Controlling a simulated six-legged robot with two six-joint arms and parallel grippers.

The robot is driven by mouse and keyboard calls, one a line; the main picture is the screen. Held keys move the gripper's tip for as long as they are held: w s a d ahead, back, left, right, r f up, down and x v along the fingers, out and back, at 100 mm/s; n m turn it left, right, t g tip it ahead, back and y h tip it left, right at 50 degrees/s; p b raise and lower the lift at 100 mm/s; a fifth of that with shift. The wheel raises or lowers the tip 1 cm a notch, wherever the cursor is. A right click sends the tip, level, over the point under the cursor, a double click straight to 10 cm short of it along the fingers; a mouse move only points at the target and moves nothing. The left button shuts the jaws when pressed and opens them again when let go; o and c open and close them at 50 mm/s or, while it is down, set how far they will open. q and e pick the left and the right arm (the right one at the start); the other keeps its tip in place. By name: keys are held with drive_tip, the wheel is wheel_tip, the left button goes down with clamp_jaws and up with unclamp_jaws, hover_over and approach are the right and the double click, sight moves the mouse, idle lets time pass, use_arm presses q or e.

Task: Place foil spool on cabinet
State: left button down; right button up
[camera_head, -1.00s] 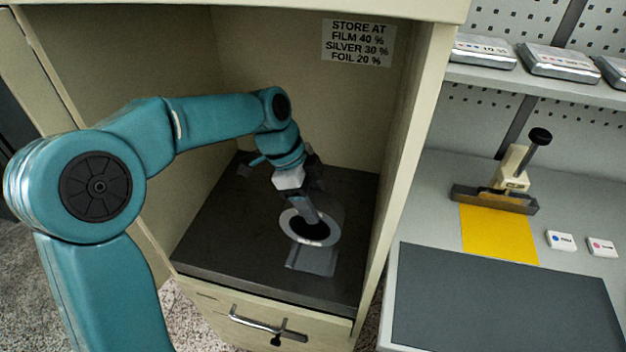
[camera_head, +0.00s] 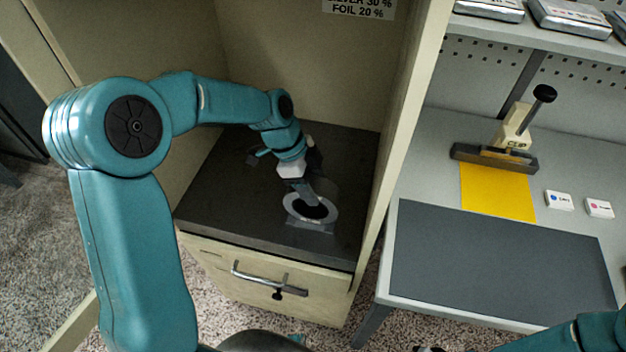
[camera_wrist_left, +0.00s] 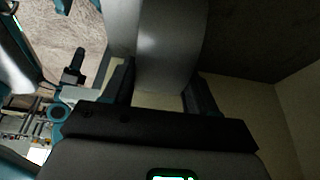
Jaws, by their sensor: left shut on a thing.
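The foil spool (camera_head: 325,213) shows in the head view as a pale ring with a dark centre, low over the front part of the cabinet's dark shelf (camera_head: 240,211). I cannot tell whether it touches the shelf. My left gripper (camera_head: 308,197) reaches into the cabinet from the left and is shut on the spool. In the left wrist view the spool's silvery curved side (camera_wrist_left: 170,45) sits between the two dark fingers (camera_wrist_left: 160,88). Part of the spool is hidden by the gripper. My right arm shows only at the bottom right corner; its gripper is not clear.
The cabinet has a drawer with a metal handle (camera_head: 268,280) below the shelf and a right side wall (camera_head: 397,130) close by. On the right, a table holds a grey mat (camera_head: 500,262), a yellow sheet (camera_head: 497,192), a clamp tool (camera_head: 512,135) and small labelled tags (camera_head: 558,200).

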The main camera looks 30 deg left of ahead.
use_arm(q)
drive_tip(key=shift+f, duration=0.1)
drive_tip(key=shift+c, duration=1.6)
unclamp_jaws()
drive_tip(key=v, duration=1.2)
